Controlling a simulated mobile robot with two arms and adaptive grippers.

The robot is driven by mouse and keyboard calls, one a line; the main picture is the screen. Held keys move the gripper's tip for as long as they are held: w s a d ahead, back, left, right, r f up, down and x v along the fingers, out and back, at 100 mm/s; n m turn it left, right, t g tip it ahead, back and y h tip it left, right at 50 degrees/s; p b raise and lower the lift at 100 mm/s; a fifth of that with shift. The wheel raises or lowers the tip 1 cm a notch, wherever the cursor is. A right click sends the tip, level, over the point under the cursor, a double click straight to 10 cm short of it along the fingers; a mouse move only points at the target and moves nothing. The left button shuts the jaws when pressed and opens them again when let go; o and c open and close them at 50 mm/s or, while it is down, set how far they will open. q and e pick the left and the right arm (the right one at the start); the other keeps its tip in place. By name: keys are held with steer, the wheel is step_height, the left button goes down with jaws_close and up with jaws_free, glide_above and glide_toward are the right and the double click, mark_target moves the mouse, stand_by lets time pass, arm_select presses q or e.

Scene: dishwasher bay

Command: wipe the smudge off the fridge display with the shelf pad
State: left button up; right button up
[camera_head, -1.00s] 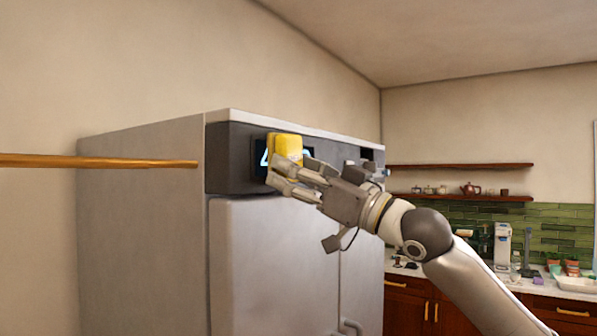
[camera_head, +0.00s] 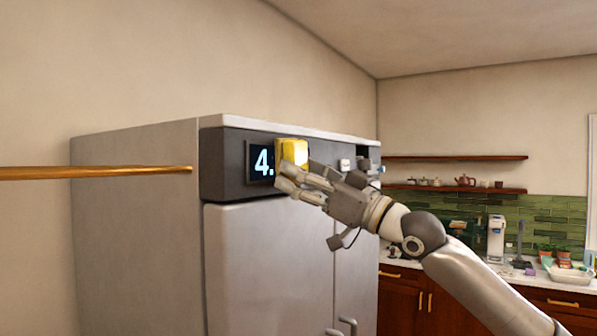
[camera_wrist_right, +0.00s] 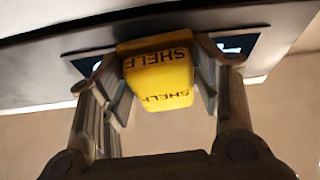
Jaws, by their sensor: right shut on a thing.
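The fridge display (camera_head: 262,161) is a dark panel on the grey band at the top of the fridge (camera_head: 268,250). A bright "4." shows on its left part; its right part is covered. The yellow shelf pad (camera_head: 291,150) is in front of the display's right part and appears to touch it. My right gripper (camera_head: 286,177) is shut on the pad. In the right wrist view the pad (camera_wrist_right: 158,75), marked "SHELF", sits between both fingers, with the display (camera_wrist_right: 240,44) behind it. I see no smudge on the uncovered part. My left gripper is not in view.
A wooden bar (camera_head: 95,172) reaches in from the left in front of the fridge side. A small white item (camera_head: 344,165) is on the band right of the display. Shelves (camera_head: 455,158) and a counter (camera_head: 535,275) stand at the right back.

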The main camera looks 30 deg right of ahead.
steer(key=shift+a, duration=0.15)
steer(key=shift+s+a+b, duration=0.35)
steer(key=shift+a+b, duration=0.15)
steer(key=shift+a, duration=0.4)
steer(key=shift+s+a, duration=0.3)
steer(key=shift+a, duration=0.6)
steer(key=shift+s+d+f+b, duration=0.15)
steer(key=shift+s+d+b, duration=0.1)
steer(key=shift+s+b, duration=0.4)
steer(key=b, duration=0.2)
glide_toward(271, 168)
step_height(271, 168, up, 2)
steer(key=shift+a+r, duration=0.1)
steer(key=shift+r, duration=0.05)
